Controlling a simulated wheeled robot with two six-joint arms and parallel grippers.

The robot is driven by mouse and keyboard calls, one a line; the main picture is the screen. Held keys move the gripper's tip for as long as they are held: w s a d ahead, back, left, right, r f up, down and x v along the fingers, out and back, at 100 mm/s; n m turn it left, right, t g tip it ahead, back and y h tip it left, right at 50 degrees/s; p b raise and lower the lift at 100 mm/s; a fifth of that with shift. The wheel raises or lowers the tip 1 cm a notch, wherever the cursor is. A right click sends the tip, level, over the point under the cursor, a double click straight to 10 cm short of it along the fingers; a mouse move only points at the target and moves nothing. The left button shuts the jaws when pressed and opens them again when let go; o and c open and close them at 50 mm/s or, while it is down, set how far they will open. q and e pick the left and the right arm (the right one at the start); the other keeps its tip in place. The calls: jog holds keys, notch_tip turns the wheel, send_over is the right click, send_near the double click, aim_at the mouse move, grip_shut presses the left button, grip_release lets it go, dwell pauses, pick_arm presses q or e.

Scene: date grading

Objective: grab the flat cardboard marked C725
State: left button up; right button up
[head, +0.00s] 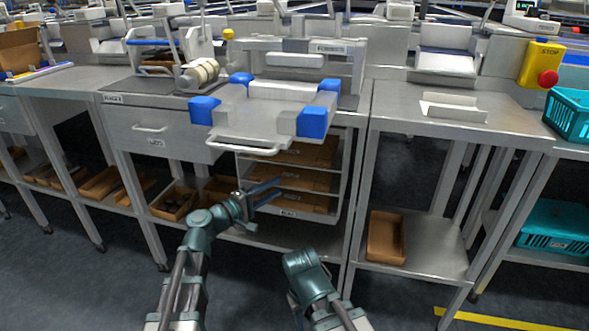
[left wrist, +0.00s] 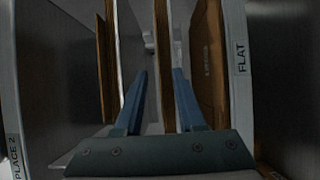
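Brown flat cardboards lie on the shelves of an open rack under the bench in the head view, one on the upper shelf (head: 302,151), one on the middle (head: 305,178) and one on the bottom (head: 300,199). Their marks are too small to read. My left gripper (head: 268,192) is at the rack's front left. In the left wrist view its two blue fingers (left wrist: 160,98) are apart, on either side of a brown cardboard edge (left wrist: 163,55). I cannot tell whether they touch it. Another cardboard (left wrist: 207,62) with an unreadable mark stands right of the fingers. My right gripper is out of view.
A label reading FLAT (left wrist: 241,55) is on the rack edge. A metal tray with blue corners (head: 265,121) juts out above the rack. A closed drawer (head: 160,135) is left of it. An open brown box (head: 387,238) sits on the right lower shelf.

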pick_arm(q)
jog(key=shift+w+d, duration=0.4)
jog(key=shift+d, duration=0.05)
grip_shut()
dwell(1.1)
